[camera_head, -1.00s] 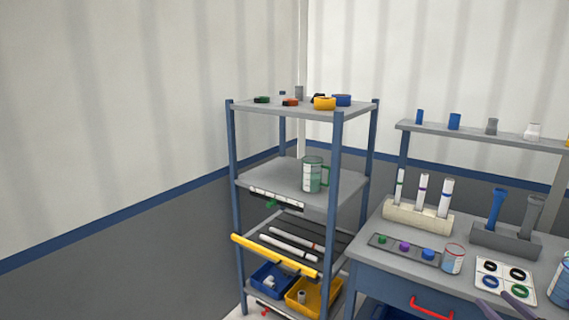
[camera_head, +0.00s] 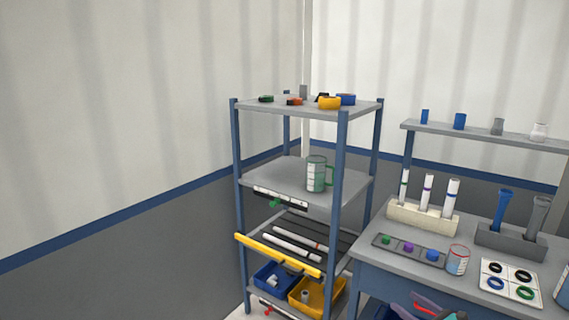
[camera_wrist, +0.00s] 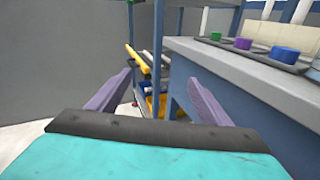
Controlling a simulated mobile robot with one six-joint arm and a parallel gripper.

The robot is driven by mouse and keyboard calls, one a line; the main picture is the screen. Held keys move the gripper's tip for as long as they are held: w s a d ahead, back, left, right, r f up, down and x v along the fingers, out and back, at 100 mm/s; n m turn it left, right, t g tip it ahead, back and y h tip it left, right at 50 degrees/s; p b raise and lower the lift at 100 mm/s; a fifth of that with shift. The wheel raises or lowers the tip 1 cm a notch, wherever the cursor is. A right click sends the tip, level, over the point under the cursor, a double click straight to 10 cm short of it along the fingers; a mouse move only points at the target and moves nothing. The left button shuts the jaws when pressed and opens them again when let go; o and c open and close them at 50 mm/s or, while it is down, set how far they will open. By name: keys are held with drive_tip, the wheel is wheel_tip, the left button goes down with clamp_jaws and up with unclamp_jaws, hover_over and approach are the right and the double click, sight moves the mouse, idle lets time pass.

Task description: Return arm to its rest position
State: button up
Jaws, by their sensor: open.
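My gripper (camera_wrist: 160,78) shows in the wrist view with its two purple fingers spread wide apart and nothing between them. Its teal body fills the bottom of that view. The fingers point toward the lower part of the shelf rack, beside the workbench (camera_wrist: 235,68). In the head view, part of my gripper (camera_head: 428,305) shows at the bottom edge, in front of the bench's red drawer handle. Most of my arm is out of that view.
The blue-posted shelf rack (camera_head: 341,160) holds a green mug (camera_head: 316,174), white pipes, a yellow pipe (camera_head: 278,256) and blue and yellow bins. The workbench (camera_head: 385,262) stands to its right with tube holders and a can (camera_head: 457,260). The left wall side is clear.

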drive_tip(key=a+f+n+g+y, duration=0.25)
drive_tip(key=a+f, duration=0.35)
drive_tip(key=a, duration=0.6)
drive_tip(key=s+a+f+n+g, duration=0.35)
drive_tip(key=a+f, duration=0.25)
drive_tip(key=a, duration=0.3)
drive_tip(key=s+a+f+n+g, duration=0.25)
drive_tip(key=s+a+f, duration=0.25)
drive_tip(key=a, duration=0.3)
drive_tip(key=s+a+f+n+g, duration=0.35)
drive_tip(key=s+a+f, duration=0.2)
drive_tip(key=a, duration=0.35)
drive_tip(key=s+a+f+n+g+h, duration=0.2)
drive_tip(key=s+f+n+g, duration=0.2)
drive_tip(key=s, duration=0.5)
drive_tip(key=s+a+f+n+g+h, duration=0.1)
drive_tip(key=s+f+n+g+h, duration=0.15)
drive_tip(key=s+f+n, duration=0.4)
drive_tip(key=s+d+n+g+h, duration=0.2)
drive_tip(key=s+d+n+h, duration=0.3)
drive_tip(key=s+d+n, duration=0.3)
drive_tip(key=shift+s+d+n+h, duration=0.35)
drive_tip(key=shift+d+n, duration=0.3)
drive_tip(key=shift+d, duration=0.55)
drive_tip(key=shift+w, duration=0.15)
